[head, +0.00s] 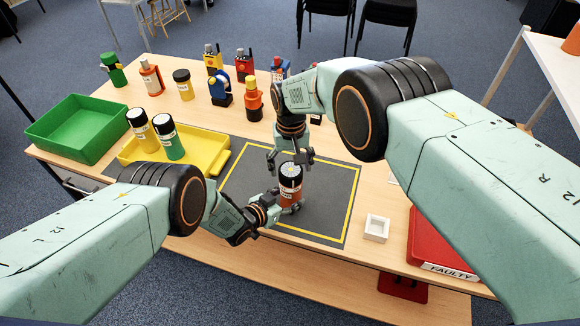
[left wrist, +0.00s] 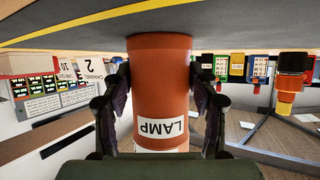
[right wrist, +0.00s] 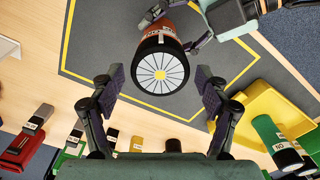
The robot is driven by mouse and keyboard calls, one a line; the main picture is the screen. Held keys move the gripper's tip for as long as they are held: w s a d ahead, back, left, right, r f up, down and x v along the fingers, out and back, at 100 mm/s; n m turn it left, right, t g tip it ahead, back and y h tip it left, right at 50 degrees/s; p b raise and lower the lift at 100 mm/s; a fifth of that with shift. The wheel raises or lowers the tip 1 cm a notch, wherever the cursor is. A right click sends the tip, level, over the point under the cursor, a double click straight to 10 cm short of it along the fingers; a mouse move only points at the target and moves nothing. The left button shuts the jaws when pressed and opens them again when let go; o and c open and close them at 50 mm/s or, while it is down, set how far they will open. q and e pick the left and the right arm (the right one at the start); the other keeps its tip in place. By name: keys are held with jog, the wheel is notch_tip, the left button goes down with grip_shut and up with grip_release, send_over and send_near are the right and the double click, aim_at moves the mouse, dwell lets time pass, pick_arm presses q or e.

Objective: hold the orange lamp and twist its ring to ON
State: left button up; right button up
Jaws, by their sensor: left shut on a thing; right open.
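The orange lamp (head: 290,186) stands upright on the dark mat, with a black ring (head: 290,172) and a pale ribbed top. My left gripper (head: 281,208) is shut around its lower body. The left wrist view shows the orange body (left wrist: 160,85) between both fingers, with a white LAMP label upside down. My right gripper (head: 290,158) is open just above the lamp's top. In the right wrist view the lamp's ribbed top (right wrist: 161,75) and black ring lie ahead of and between the open fingers (right wrist: 158,78), with no clear contact.
The mat (head: 325,215) has a yellow border. A white small box (head: 376,228) and a red FAULTY bin (head: 440,247) lie to the right. A yellow tray (head: 213,150) holding two canisters and a green bin (head: 75,130) are left. Several radios and lamps stand along the back.

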aim_at(291, 169)
jog(key=shift+r, duration=2.6)
jog(key=shift+o, duration=0.5)
